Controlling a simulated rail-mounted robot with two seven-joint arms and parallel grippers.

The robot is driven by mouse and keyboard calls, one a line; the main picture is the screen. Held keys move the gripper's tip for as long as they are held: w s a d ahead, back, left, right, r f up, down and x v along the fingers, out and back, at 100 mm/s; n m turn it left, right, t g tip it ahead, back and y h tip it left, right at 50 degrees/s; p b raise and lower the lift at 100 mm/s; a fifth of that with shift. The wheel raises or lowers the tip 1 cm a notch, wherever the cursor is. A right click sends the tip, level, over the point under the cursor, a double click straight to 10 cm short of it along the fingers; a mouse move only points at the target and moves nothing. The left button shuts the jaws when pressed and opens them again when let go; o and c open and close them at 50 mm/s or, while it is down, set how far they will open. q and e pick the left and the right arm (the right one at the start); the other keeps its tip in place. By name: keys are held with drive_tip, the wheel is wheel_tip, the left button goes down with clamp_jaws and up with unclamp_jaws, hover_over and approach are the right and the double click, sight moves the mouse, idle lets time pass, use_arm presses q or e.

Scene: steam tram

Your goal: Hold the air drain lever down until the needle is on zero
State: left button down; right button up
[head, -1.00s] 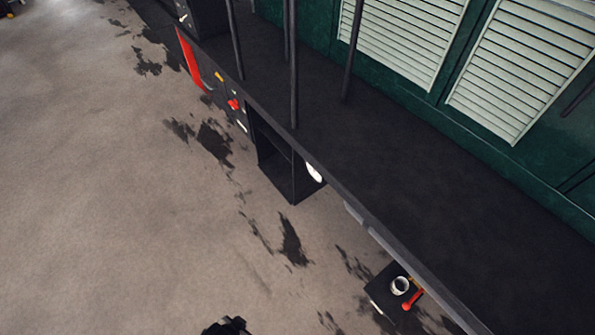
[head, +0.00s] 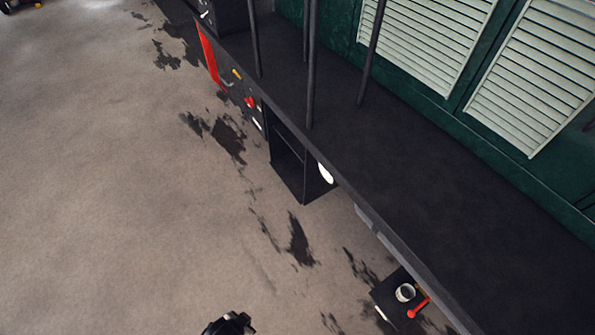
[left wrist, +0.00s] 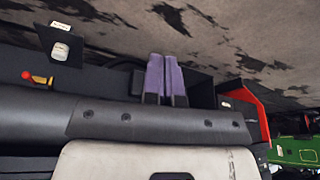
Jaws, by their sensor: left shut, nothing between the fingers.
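A red-handled lever (head: 418,306) with a brass-coloured part sits on a small black box low on the side of the long dark running board. A round white-faced gauge (head: 405,292) stands beside it; its needle is too small to read. In the left wrist view a red knob on a brass stem (left wrist: 38,79) and a white round fitting (left wrist: 60,52) show at the upper left. My left gripper (left wrist: 165,76) has purple fingers side by side, shut and empty, apart from the lever. No label is legible, so I cannot confirm which lever is the air drain.
Farther along are a red knob (head: 250,102), a red panel (head: 208,58) and an open black box (head: 300,170). The stained floor (head: 120,220) is clear on the left.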

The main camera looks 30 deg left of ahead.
use_arm(q)
drive_tip(key=shift+f, duration=0.6)
idle(1.1)
drive_tip(key=shift+f, duration=0.25)
drive_tip(key=shift+f+p, duration=0.4)
drive_tip(key=shift+f, duration=0.55)
idle(1.5)
drive_tip(key=shift+f, duration=0.25)
drive_tip(key=shift+f, duration=1.3)
idle(2.0)
